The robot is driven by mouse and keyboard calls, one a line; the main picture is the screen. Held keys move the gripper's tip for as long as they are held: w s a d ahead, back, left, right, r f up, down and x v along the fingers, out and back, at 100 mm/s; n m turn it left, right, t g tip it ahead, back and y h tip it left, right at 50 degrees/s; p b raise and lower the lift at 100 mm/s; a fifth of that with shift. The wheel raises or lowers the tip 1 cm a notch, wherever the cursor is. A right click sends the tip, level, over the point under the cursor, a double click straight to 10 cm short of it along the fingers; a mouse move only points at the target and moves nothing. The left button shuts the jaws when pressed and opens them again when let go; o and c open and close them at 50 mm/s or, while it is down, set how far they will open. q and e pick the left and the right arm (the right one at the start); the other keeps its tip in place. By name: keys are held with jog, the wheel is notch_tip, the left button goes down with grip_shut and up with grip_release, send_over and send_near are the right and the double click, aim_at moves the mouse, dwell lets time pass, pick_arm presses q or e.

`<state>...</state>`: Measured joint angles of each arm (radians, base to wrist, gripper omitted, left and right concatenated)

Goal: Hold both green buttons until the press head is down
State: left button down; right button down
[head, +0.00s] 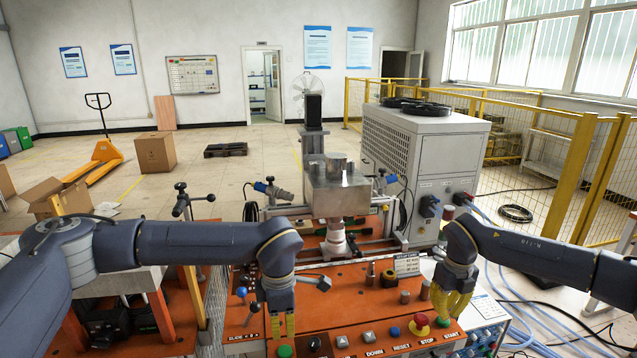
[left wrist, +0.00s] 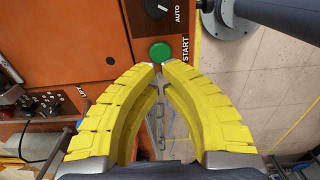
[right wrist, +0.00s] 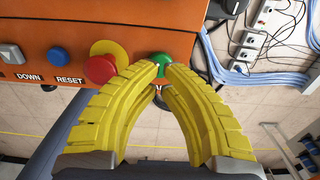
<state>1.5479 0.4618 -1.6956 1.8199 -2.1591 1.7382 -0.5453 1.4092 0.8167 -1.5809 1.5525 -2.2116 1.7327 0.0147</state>
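The left green button (head: 284,351) sits at the front left of the orange control panel. My left gripper (head: 284,332) is just above it, fingers pointing down. In the left wrist view the button (left wrist: 160,51) lies just beyond the nearly meeting yellow fingertips. The right green button (head: 443,321) is at the panel's right end. My right gripper (head: 455,312) hangs by it, and in the right wrist view the button (right wrist: 161,65) is partly hidden behind the closed tips. I cannot tell whether either button is touched. A grey metal press block (head: 340,192) stands raised behind the panel.
A red stop button (head: 421,320) on a yellow collar is close left of my right gripper, with a blue reset button (head: 395,331) beside it. Blue cables lie at the panel's right.

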aim_at(285, 351)
pick_arm(q)
jog(key=shift+r, duration=1.9)
pick_arm(e)
notch_tip(285, 351, up, 8)
